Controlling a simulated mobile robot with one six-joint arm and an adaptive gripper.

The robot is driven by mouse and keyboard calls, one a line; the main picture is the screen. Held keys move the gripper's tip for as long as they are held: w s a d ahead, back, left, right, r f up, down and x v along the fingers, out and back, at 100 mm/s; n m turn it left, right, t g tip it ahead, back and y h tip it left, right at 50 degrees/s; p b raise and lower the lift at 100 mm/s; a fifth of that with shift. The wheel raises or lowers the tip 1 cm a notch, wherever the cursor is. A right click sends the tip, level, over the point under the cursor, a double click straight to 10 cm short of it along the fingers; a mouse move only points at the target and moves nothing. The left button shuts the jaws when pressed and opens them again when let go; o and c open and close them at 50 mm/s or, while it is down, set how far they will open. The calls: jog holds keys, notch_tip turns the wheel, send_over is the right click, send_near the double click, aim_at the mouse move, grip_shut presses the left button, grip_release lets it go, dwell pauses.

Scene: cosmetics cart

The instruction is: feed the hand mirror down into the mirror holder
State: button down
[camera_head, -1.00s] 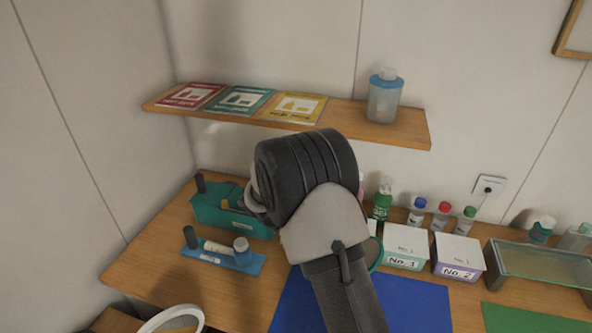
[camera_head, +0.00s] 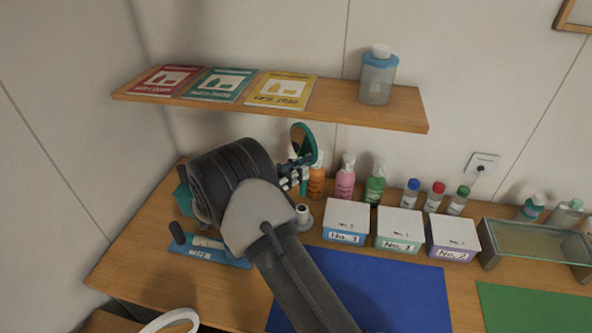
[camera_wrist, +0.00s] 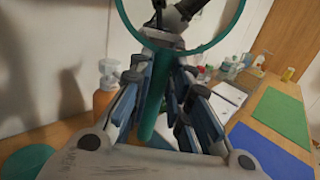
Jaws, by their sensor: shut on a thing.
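The hand mirror is round with a teal rim (camera_head: 313,133) and a teal handle, which also shows in the wrist view (camera_wrist: 154,98). My gripper (camera_head: 293,176) is shut on the handle, with the round head above the fingers. The mirror is held roughly upright over the back of the table, in front of the orange bottle. A small grey stand with a round base and short upright tube (camera_head: 303,214), apparently the mirror holder, stands on the table below my gripper. My arm partly hides its left side. The handle's lower end is apart from it.
Several bottles, including a pink one (camera_head: 345,179) and a green one (camera_head: 375,184), stand at the back, right of the mirror. Boxes (camera_head: 346,221) stand right of the stand. A shelf (camera_head: 340,103) overhangs behind.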

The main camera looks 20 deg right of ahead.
jog(key=shift+f+b, duration=1.6)
jog(key=shift+f, duration=1)
jog(key=shift+a+f+b, duration=0.1)
jog(key=shift+f+b, duration=1.05)
jog(key=shift+f, duration=0.7)
jog(key=shift+s+f, duration=0.1)
jog(key=shift+f, duration=0.25)
jog(key=shift+s+f+b, duration=0.2)
jog(key=shift+f+b, duration=0.25)
jog(key=shift+b, duration=0.05)
jog(key=shift+s+f+b, duration=0.2)
jog(key=shift+f+b, duration=0.25)
jog(key=shift+f, duration=0.15)
notch_tip(320, 180, up, 8)
jog(key=w+p, duration=0.1)
jog(key=p, duration=0.4)
jog(key=shift+r+p, duration=0.2)
jog(key=shift+p, duration=0.15)
dwell(0.4)
